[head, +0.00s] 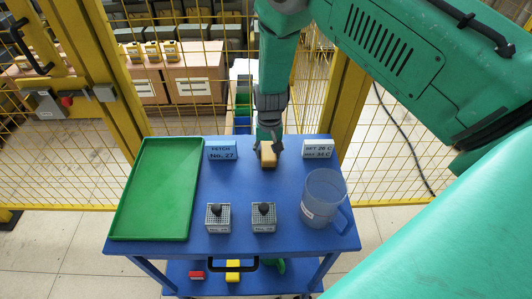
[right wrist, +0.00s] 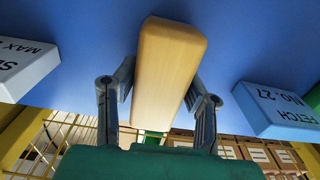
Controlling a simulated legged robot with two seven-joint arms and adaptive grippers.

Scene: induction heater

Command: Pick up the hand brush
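The hand brush, seen as a pale wooden block (head: 268,155), lies on the blue cart top near its back edge. In the right wrist view its wooden body (right wrist: 168,70) runs lengthwise between my fingers; no bristles show. My right gripper (head: 268,146) points down over it from the back. In the right wrist view the right gripper (right wrist: 160,97) has one finger on each side of the block. The fingers are spread, with their pads close to its sides; I cannot tell whether they touch. My left gripper is not in view.
A green tray (head: 157,190) lies at the left. Small signs flank the brush: "FETCH No. 27" (head: 222,150) and a white-blue one (head: 318,149). Two grey blocks with black knobs (head: 218,222) (head: 263,222) and a clear jug (head: 322,202) stand in front. A yellow mesh fence (head: 400,140) stands behind.

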